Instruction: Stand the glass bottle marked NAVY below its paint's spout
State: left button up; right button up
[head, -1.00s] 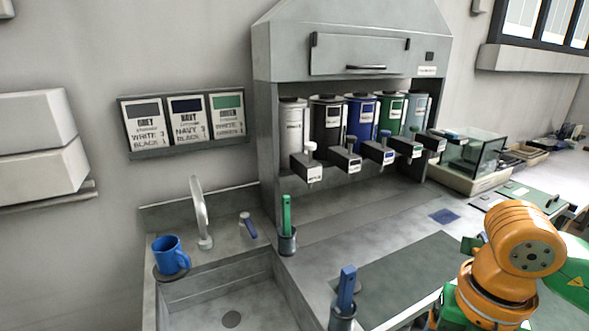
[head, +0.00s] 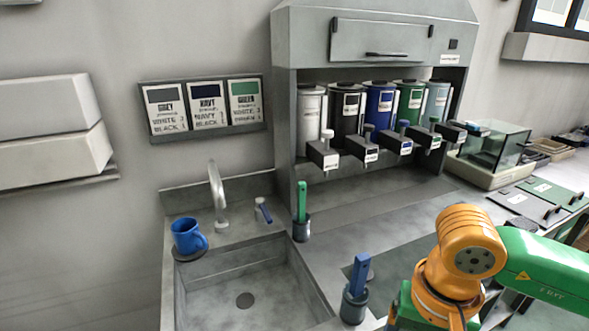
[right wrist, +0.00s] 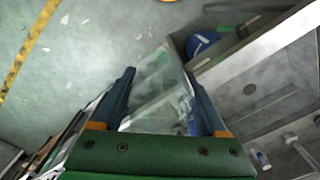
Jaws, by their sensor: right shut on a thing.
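In the right wrist view my right gripper (right wrist: 160,74) is shut on a clear glass bottle (right wrist: 155,98), which lies between its two fingers. No marking on the glass is readable. In the head view only my orange and green right arm shows at lower right, and its gripper and the bottle are out of sight. The paint dispenser (head: 374,45) holds several canisters in a row. The blue canister (head: 379,103) is in the middle, and its spout (head: 397,145) with a blue knob sticks out below. No bottle shows under the spouts. My left gripper is not in view.
A sink (head: 245,275) with a tap (head: 217,195) and a blue mug (head: 188,238) is at left. Holders with a green tool (head: 301,202) and a blue tool (head: 360,272) stand on the counter. The counter (head: 365,205) below the spouts is clear. Recipe cards (head: 206,105) hang at left.

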jog(key=n, duration=0.3)
jog(key=shift+w+a+f+n, duration=0.1)
jog(key=shift+a+n, duration=0.15)
jog(key=shift+n, duration=0.05)
notch_tip(320, 180, down, 3)
jog(key=shift+f+n, duration=0.2)
jog(key=shift+n, duration=0.1)
jog(key=shift+a+r, duration=0.1)
